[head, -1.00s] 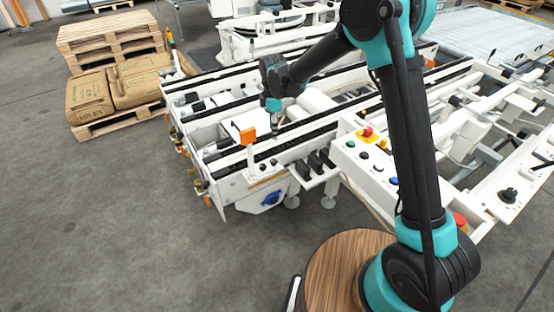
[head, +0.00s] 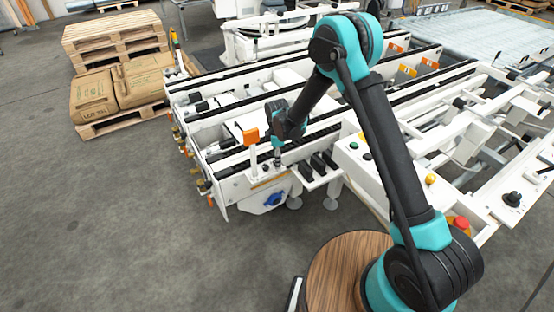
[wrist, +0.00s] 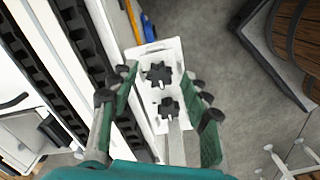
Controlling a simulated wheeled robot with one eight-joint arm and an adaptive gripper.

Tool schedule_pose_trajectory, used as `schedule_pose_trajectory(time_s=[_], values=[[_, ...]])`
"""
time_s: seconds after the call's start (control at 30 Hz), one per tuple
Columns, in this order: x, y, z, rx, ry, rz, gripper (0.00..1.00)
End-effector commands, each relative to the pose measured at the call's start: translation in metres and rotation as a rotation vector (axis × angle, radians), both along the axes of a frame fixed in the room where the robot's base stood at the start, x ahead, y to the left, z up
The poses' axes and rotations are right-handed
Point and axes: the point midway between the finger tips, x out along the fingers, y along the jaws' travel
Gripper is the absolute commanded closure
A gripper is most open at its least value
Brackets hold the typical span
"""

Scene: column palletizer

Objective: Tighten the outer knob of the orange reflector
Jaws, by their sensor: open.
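The orange reflector (head: 251,136) stands on a white post at the near corner of the white conveyor frame in the head view; I cannot make it out in the wrist view. Two black star-shaped knobs sit on a white bracket (wrist: 177,55) in the wrist view. The upper knob (wrist: 158,74) is nearer the bracket's end and the floor; the lower knob (wrist: 169,107) is nearer my palm. My gripper (wrist: 161,80) is open above the bracket, its fingers on either side of the knobs with visible gaps. In the head view my gripper (head: 278,158) is just right of the reflector.
Black chain rails (head: 315,135) run along the conveyor beside my gripper. A control panel with buttons (head: 354,147) stands to the right. A blue rotary switch (head: 273,199) is on the frame's near side. Pallets with sacks (head: 93,95) stand at left.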

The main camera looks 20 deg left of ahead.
Motion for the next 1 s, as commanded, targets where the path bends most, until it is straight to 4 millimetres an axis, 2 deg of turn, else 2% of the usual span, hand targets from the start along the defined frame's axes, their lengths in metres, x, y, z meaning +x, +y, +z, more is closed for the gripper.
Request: schedule_pose_trajectory(time_s=[0.3, 0.6, 0.7, 1.0], values=[[0.0, 0.0, -0.002, 0.0, 0.0, 0.0, 0.54], [0.0, 0.0, -0.0018, 0.0, 0.0, 0.0, 0.91], [0.0, 0.0, -0.0017, 0.0, 0.0, 0.0, 1.0], [-0.0001, 0.0, -0.0017, 0.0, 0.0, -0.039, 1.0]])
